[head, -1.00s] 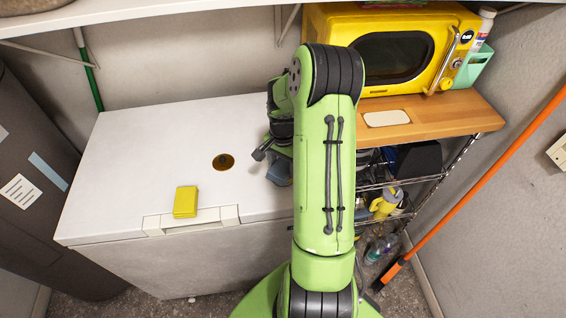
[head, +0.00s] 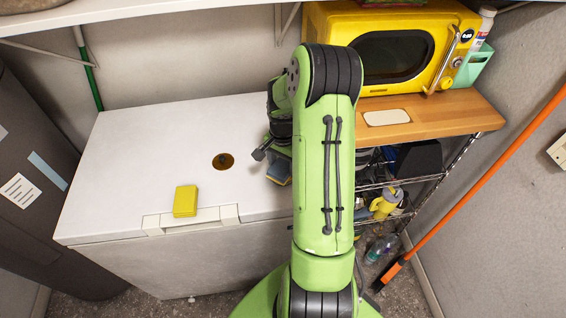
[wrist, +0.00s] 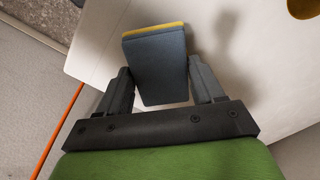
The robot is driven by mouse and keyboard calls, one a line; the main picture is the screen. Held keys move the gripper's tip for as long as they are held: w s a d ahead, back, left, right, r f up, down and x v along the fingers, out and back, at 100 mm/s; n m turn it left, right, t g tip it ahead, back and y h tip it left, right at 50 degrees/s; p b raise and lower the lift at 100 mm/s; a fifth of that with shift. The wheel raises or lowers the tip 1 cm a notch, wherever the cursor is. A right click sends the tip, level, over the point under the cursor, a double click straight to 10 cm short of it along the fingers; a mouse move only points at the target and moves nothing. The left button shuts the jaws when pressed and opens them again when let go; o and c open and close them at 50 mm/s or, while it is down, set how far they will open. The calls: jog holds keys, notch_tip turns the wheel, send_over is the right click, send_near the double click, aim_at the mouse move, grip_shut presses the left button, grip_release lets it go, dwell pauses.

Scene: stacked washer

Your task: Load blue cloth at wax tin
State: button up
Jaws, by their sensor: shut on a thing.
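The blue cloth (wrist: 157,65) is a folded blue-grey pad with a yellow edge along its far side. My gripper (wrist: 159,68) is shut on it, one finger on each side. In the head view the cloth (head: 279,170) shows just left of my green arm, over the right part of the white lid; my arm hides part of the gripper. A round brown-amber disc, likely the wax tin (head: 223,162), lies on the lid to the left of the cloth. Its edge also shows in the wrist view (wrist: 303,8) at the top right, apart from the cloth.
A yellow box (head: 186,201) lies near the front edge of the white chest lid (head: 135,150). A yellow microwave (head: 395,50) stands on a wooden-topped rack (head: 470,115) at right. An orange pole (head: 480,180) leans at far right. The lid's left part is clear.

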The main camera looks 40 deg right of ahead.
aim_at(283, 166)
jog(key=shift+s, duration=0.1)
notch_tip(283, 166, up, 7)
jog(key=p, duration=0.5)
jog(key=shift+r, duration=0.1)
dwell(0.3)
